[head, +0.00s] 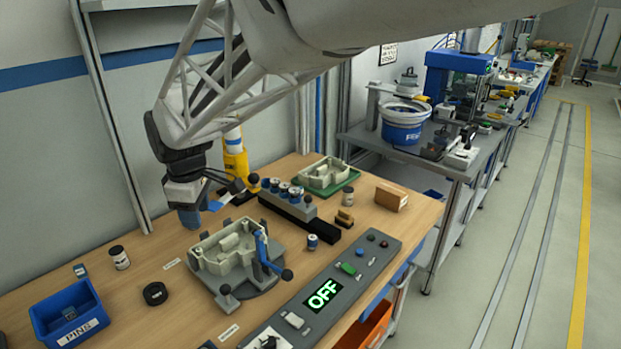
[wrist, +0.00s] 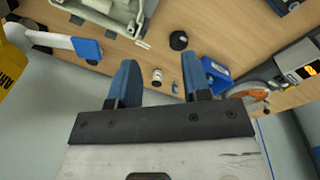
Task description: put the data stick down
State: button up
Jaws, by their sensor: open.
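My gripper (head: 190,216) is above the left part of the wooden bench, just left of the beige housing in its fixture. In the wrist view its two blue fingers (wrist: 158,62) are apart with nothing between them. I cannot make out a data stick for certain. A small dark blue-grey piece (head: 80,270) lies on the bench between the blue bin and a white jar; it also shows in the wrist view (wrist: 175,88). It is too small to name surely. A green piece (head: 348,268) sits on the grey control panel.
The beige housing (head: 229,244) with a blue-handled clamp stands close to my gripper. A yellow post (head: 235,158) stands behind. The white jar (head: 120,258), black ring (head: 155,293) and blue bin (head: 88,319) are at left, with bare wood between them. The panel (head: 372,256) reads OFF.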

jog(key=s+d+r+m+t, duration=0.15)
jog(key=s+d+m, duration=0.25)
jog(key=d, duration=0.8)
jog(key=s+d+r+m+g, duration=0.1)
jog(key=s+d+r+m, duration=0.3)
jog(key=d, duration=0.8)
jog(key=s+d+f+m, duration=0.2)
jog(key=s+d+m, duration=0.2)
jog(key=s+d, duration=0.3)
jog(key=s+d+f+m+t, duration=0.1)
jog(key=s+d+f+m, duration=0.2)
jog(key=s+d+m, duration=0.2)
jog(key=shift+s+d+f+h, duration=0.4)
jog(key=shift+s+d, duration=0.45)
jog(key=shift+d, duration=0.2)
